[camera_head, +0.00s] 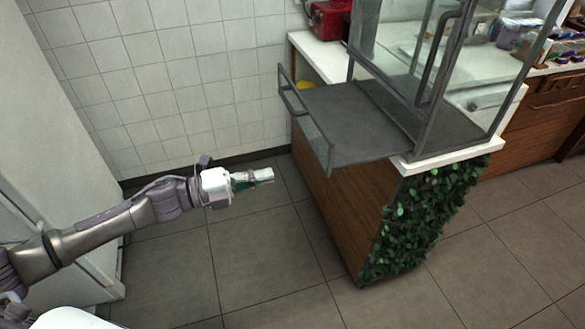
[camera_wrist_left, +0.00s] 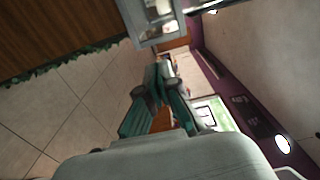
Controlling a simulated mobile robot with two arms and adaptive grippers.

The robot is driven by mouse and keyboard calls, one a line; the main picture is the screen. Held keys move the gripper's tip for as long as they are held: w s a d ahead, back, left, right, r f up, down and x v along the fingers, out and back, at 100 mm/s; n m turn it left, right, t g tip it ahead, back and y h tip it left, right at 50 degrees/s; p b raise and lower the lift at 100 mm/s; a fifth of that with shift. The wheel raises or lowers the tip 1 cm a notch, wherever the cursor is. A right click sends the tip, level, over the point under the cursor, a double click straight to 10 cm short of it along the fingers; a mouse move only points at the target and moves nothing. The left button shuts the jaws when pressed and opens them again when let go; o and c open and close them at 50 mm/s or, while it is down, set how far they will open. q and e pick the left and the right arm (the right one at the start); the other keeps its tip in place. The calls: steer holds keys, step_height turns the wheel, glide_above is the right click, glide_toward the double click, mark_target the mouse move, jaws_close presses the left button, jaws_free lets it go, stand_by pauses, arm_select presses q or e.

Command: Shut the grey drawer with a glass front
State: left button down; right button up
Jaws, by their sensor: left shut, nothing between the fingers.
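The grey drawer (camera_head: 345,122) with a glass front (camera_head: 312,134) stands pulled out to the left from under a glass case. Its bar handle (camera_head: 291,100) is on the front panel. The drawer's grey bottom shows and looks empty. My left gripper (camera_head: 268,174) is shut and empty. In the head view it appears below and left of the drawer front, apart from it. The shut fingers also show in the left wrist view (camera_wrist_left: 160,80). My right gripper is not in view.
The glass case (camera_head: 430,60) stands on a white-topped wooden counter (camera_head: 345,210) with green leaves (camera_head: 425,215) on its side. A red machine (camera_head: 328,20) is behind. Tiled floor (camera_head: 250,240) in front of the counter is clear. A white cabinet stands at left.

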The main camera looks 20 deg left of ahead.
mark_target(328, 161)
arm_select(q)
steer(key=p+x, duration=0.2)
steer(key=x, duration=0.9)
steer(key=shift+w+d+r+p, duration=0.1)
steer(key=shift+w+r+p, duration=0.1)
steer(key=shift+p, duration=0.15)
steer(key=shift+w+d+f, duration=0.15)
steer(key=shift+w+d, duration=0.2)
steer(key=shift+d, duration=0.2)
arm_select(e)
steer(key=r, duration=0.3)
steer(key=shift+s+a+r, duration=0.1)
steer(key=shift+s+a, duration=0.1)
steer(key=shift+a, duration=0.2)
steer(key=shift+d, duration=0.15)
